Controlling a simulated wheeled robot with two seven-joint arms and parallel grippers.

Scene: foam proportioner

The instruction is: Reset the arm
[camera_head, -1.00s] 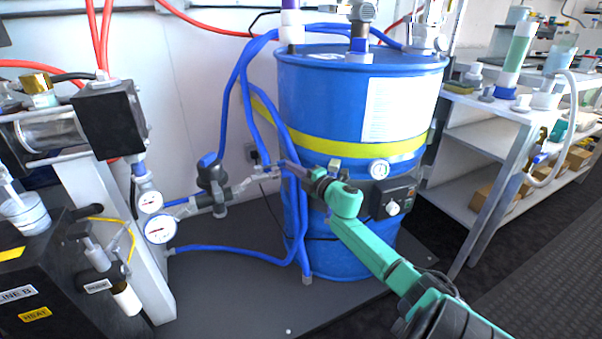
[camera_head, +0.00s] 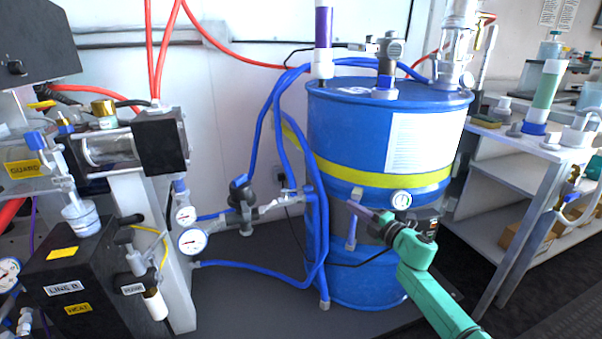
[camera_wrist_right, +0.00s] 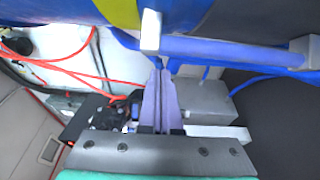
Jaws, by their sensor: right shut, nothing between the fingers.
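My right arm comes in from the lower right in the head view, green with a dark gripper. The drum's curved side fills the top of that view, with a blue bar (camera_wrist_right: 230,50) just beyond the fingertips. I cannot tell whether the fingers touch anything. My left gripper is not in view.
A pipe with a valve (camera_head: 243,195) and blue hoses (camera_head: 318,230) run left of the drum. Two gauges (camera_head: 193,241) and the black Line B unit (camera_head: 85,275) stand at the left. A shelf (camera_head: 505,180) stands right. Dark floor is clear at lower right.

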